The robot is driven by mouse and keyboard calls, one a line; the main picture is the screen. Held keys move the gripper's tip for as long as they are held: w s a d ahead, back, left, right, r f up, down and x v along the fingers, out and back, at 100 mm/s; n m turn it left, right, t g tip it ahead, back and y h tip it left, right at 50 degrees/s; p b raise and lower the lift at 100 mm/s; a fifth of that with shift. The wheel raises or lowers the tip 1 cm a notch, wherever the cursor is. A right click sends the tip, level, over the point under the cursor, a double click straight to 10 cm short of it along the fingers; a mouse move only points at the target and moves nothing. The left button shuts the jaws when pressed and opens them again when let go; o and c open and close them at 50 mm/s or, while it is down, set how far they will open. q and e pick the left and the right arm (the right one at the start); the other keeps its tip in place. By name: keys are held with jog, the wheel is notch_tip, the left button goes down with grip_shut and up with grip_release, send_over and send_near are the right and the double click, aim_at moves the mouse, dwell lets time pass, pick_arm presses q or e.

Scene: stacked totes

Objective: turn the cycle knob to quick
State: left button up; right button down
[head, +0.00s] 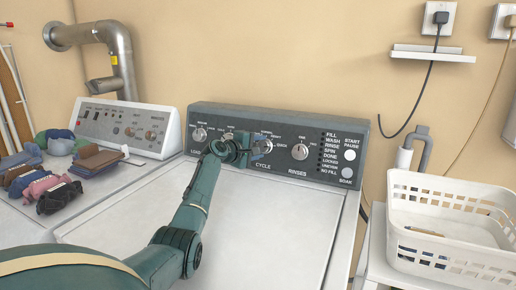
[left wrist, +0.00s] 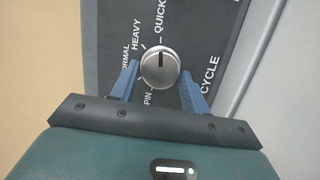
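The cycle knob (left wrist: 160,67) is a round silver knob on the washer's dark panel, above the word CYCLE. In the left wrist view its dark pointer line points up, toward the tick beside the QUICK label (left wrist: 160,17). My left gripper (left wrist: 159,72) has its two blue fingers on either side of the knob. A narrow gap shows between each finger and the knob, so it looks open around it. In the head view my left gripper (head: 250,147) is at the panel and partly hides the knob (head: 262,147). My right gripper is not in view.
A rinses knob (head: 300,151) and a load knob (head: 199,134) flank the cycle knob; start and soak buttons (head: 348,163) are further right. A white basket (head: 447,195) stands at right. Folded clothes (head: 60,193) lie on the left machine. The washer top (head: 270,225) is clear.

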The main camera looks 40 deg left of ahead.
pick_arm(q)
jog(key=o, duration=0.3)
jog(key=shift+o, duration=0.2)
jog(key=p+v, duration=1)
jog(key=v, duration=0.3)
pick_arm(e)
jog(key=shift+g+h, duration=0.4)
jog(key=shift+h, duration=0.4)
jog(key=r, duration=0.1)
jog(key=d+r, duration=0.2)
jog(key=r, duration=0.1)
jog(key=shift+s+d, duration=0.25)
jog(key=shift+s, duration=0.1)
pick_arm(q)
jog(key=shift+s, duration=0.1)
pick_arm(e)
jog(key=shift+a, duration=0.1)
